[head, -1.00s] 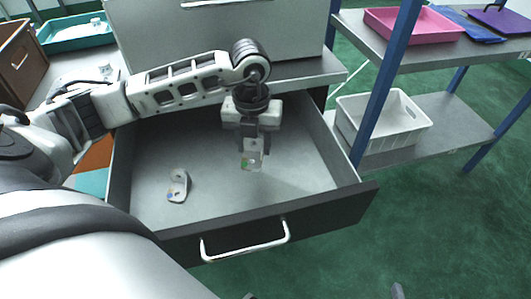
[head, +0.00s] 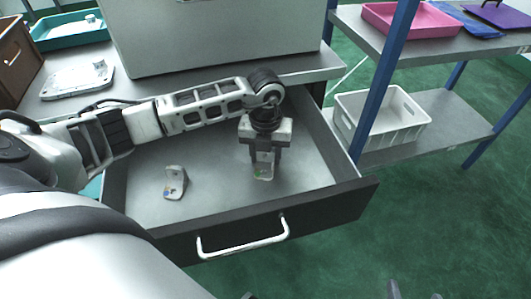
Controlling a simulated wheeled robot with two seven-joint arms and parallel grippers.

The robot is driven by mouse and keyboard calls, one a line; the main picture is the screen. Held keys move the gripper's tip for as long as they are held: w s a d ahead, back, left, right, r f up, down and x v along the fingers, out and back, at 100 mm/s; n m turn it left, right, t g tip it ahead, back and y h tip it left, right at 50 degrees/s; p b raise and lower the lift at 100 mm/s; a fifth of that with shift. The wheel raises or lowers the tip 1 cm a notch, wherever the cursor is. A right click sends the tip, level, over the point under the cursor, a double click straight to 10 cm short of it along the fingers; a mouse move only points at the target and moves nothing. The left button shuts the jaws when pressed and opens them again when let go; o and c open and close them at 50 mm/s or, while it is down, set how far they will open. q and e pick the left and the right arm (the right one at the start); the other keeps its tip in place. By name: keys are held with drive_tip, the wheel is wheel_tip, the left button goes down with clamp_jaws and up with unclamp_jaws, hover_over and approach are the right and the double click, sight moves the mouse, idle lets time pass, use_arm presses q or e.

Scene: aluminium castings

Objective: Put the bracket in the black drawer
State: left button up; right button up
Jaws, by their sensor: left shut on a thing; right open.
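The black drawer (head: 330,207) is pulled open, with a grey floor and a silver handle. My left gripper (head: 265,164) is inside it, towards the right, pointing down. It is shut on a small pale metal bracket (head: 264,173) with a green mark. The bracket is upright and low over the drawer floor; I cannot tell whether it touches. A second similar bracket (head: 175,183) stands on the drawer floor at the left. Only dark tips of my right gripper (head: 415,293) show at the bottom edge, apart and empty.
A grey cabinet (head: 215,35) stands on the worktop behind the drawer. A flat casting (head: 78,80) and a teal tray (head: 60,40) lie left of it. A blue-post shelf at right holds a pink tray (head: 415,32) and a white crate (head: 395,135).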

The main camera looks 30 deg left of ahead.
use_arm(q)
drive_tip(key=o, duration=1)
drive_tip(key=shift+f, duration=0.1)
drive_tip(key=shift+r, duration=0.3)
wheel_tip(320, 180, up, 11)
drive_tip(key=shift+f+p, duration=0.2)
drive_tip(key=shift+p, duration=0.65)
drive_tip(key=shift+r, duration=0.6)
